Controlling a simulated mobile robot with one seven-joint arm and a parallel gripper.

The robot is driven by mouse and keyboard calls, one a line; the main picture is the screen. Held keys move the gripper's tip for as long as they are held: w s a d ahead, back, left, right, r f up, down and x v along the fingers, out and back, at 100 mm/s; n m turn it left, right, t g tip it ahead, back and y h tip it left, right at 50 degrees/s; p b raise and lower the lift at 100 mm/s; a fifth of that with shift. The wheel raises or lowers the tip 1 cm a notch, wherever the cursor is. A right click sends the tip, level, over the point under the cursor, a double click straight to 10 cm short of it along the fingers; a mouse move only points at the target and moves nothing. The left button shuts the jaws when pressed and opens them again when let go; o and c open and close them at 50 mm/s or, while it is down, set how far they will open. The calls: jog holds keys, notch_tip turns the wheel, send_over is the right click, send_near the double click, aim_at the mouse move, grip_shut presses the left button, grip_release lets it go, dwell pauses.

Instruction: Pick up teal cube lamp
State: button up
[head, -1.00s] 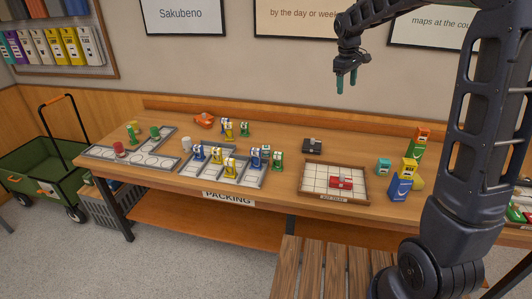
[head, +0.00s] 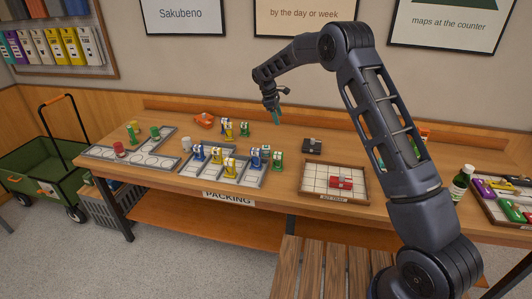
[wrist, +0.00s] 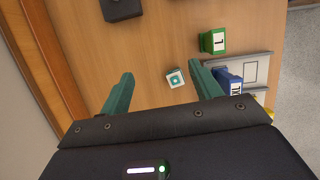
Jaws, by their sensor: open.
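A small teal cube lamp (wrist: 175,78) with a pale square face shows in the wrist view, on the wooden table between my spread fingers but well beyond them. In the head view the teal cube (head: 265,148) stands behind and between a blue and a green block. My gripper (wrist: 162,69) is open and empty. In the head view my gripper (head: 276,116) hangs above the table's back part, pointing down. Another teal item at the table's right is mostly hidden behind my arm in the head view.
A green block (wrist: 212,42) and a blue block (wrist: 229,79) stand close to the cube. A black box (head: 312,146) lies to the right. A kit tray (head: 315,186) holds a red item. Bare wood lies between the cube and the black box.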

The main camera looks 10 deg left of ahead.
aim_at(266, 146)
jog(key=s+a+f+n, duration=0.1)
jog(key=a+f+n, duration=0.1)
jog(key=a+f, duration=0.7)
jog(key=shift+h, duration=0.4)
jog(key=x, duration=1.2)
jog(key=shift+s+a, duration=0.15)
jog(key=c, duration=1.1)
